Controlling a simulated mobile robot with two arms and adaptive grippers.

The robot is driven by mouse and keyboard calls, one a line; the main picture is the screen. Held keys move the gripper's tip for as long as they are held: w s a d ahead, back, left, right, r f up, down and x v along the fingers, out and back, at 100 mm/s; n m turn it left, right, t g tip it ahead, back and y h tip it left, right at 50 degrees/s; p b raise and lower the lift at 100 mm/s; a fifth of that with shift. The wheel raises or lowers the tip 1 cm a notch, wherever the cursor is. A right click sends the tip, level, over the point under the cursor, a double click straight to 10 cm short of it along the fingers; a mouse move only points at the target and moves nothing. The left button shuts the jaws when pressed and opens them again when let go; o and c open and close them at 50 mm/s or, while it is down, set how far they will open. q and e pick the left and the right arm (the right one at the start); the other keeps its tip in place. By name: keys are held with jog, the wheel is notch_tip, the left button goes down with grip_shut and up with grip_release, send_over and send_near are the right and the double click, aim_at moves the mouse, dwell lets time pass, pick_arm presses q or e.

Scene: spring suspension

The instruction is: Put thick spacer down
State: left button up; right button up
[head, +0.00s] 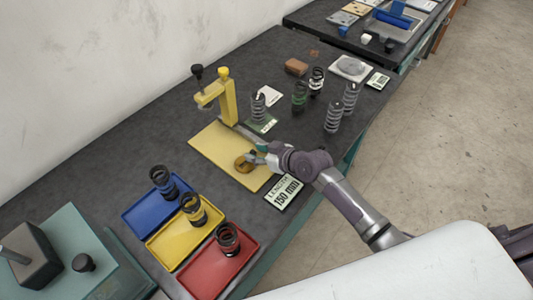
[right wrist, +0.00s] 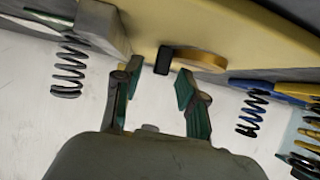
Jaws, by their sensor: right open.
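The thick spacer, a brass-brown ring (head: 243,163), lies on the yellow base plate (head: 215,146) of the yellow stand (head: 229,101). My right gripper (head: 259,157) is just to the right of the spacer, low over the plate. In the right wrist view my right gripper (right wrist: 158,78) has its fingers apart with nothing held between them. There the spacer (right wrist: 200,59) rests against the plate (right wrist: 225,25), beyond the fingertips, with a small dark block (right wrist: 163,60) beside it. My left gripper is not in view.
Blue (head: 142,212), yellow (head: 163,246) and red (head: 197,283) trays each hold a spring at the front left. A "150 mm" length card (head: 284,192) lies right of the plate. Several springs (head: 333,115) stand farther back. A grey block (head: 32,259) is at bottom left.

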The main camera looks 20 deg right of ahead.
jog(key=b+v, duration=0.1)
jog(key=v, duration=1)
jog(key=shift+f, duration=0.1)
jog(key=shift+s+d+r, duration=0.25)
jog(key=shift+s+r, duration=0.1)
